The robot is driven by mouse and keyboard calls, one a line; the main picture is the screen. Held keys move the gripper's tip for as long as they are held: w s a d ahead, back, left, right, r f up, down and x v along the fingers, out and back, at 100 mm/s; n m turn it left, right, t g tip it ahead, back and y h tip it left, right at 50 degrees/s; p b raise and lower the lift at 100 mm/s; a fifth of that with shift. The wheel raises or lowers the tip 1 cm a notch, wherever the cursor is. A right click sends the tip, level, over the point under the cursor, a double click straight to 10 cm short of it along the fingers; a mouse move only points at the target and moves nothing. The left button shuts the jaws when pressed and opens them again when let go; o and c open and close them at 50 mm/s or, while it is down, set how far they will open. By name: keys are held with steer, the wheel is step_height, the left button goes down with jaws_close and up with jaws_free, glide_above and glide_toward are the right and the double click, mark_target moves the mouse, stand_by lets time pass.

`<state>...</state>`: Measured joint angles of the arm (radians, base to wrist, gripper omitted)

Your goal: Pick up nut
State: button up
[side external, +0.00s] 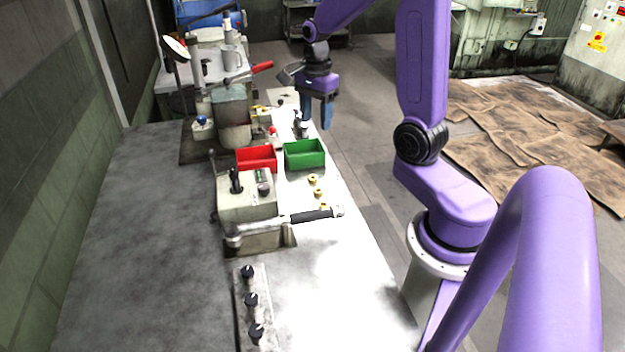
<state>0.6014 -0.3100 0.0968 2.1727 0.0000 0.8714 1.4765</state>
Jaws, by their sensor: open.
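Several small brass-coloured pieces, which look like nuts, lie in a row on the white bench top in front of the green bin: one nut (313,179), another nut (318,193) and a third nut (323,206). My gripper (316,117) points down over the bench beyond the green bin, farther from the camera than these nuts. It is open, and I see nothing held between its fingers. A small metal fitting (301,128) stands close below it; whether they touch I cannot tell.
A red bin (257,158) and a green bin (305,154) stand side by side on the bench. A machine with a black-handled lever (312,215) is nearer the camera. A larger machine with a red-handled lever (262,67) stands behind. The bench front (335,285) is clear.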

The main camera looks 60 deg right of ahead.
glide_toward(313, 179)
steer(key=shift+s+f, duration=0.3)
steer(key=shift+s, duration=0.15)
steer(key=shift+w+a+f, duration=0.15)
steer(key=shift+a+f, duration=0.05)
steer(key=shift+f, duration=1)
steer(key=shift+w+a+f, duration=0.1)
steer(key=shift+a+f, duration=0.1)
steer(key=shift+f, duration=1.7)
jaws_close()
